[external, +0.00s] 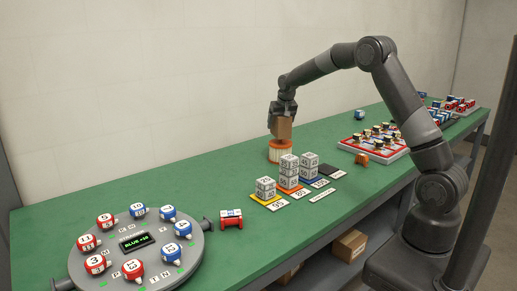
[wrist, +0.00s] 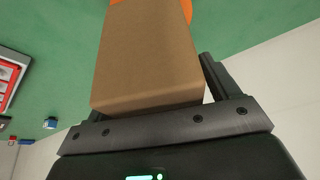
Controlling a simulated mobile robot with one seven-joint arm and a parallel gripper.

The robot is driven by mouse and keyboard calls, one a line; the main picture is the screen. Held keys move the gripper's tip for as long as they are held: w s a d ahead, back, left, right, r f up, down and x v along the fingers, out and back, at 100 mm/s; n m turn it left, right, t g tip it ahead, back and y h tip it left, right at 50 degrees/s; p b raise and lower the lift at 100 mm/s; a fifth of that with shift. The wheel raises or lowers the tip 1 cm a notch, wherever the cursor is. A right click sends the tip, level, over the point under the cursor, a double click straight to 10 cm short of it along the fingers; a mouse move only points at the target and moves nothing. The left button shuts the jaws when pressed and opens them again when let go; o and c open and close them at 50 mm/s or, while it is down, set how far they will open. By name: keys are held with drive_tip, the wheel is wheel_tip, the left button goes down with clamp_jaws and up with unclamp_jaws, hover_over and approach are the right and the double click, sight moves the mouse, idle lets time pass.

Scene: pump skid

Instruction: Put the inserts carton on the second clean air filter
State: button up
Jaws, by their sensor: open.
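The inserts carton (external: 284,129) is a plain brown box standing upright on the orange top of the pale pleated air filter (external: 281,153), on the green bench. They appear to touch. In the wrist view the carton (wrist: 150,52) fills the middle, and a piece of the orange filter rim (wrist: 187,9) shows beyond it. My gripper (external: 283,112) is open around the carton's upper end. One finger shows at the carton's right in the wrist view; the other is mostly hidden. Only one filter can be made out.
Stacks of numbered cubes (external: 289,168) stand close in front of the filter. A red-rimmed tray of parts (external: 374,142) lies to the right, with a small orange-brown piece (external: 362,159) near it. A round grey dial with numbered blocks (external: 137,266) is at left. Bench left of the filter is clear.

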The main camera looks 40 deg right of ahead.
drive_tip(key=v, duration=1.2)
drive_tip(key=shift+s+r, duration=0.1)
drive_tip(key=shift+r, duration=0.15)
drive_tip(key=s+a+r+n+y, duration=0.1)
drive_tip(key=s+r, duration=0.2)
drive_tip(key=s, duration=0.8)
drive_tip(key=s+a+r+n, duration=0.1)
drive_tip(key=s+r, duration=0.3)
drive_tip(key=s, duration=0.8)
drive_tip(key=s+a+f+n, duration=0.1)
drive_tip(key=s+f, duration=0.2)
drive_tip(key=s, duration=0.6)
drive_tip(key=s+a+f+n+t, duration=0.1)
drive_tip(key=s+f, duration=0.2)
drive_tip(key=s, duration=0.7)
drive_tip(key=shift+s+a+f+y, duration=0.2)
drive_tip(key=shift+s+f+y, duration=0.1)
drive_tip(key=shift+y, duration=0.1)
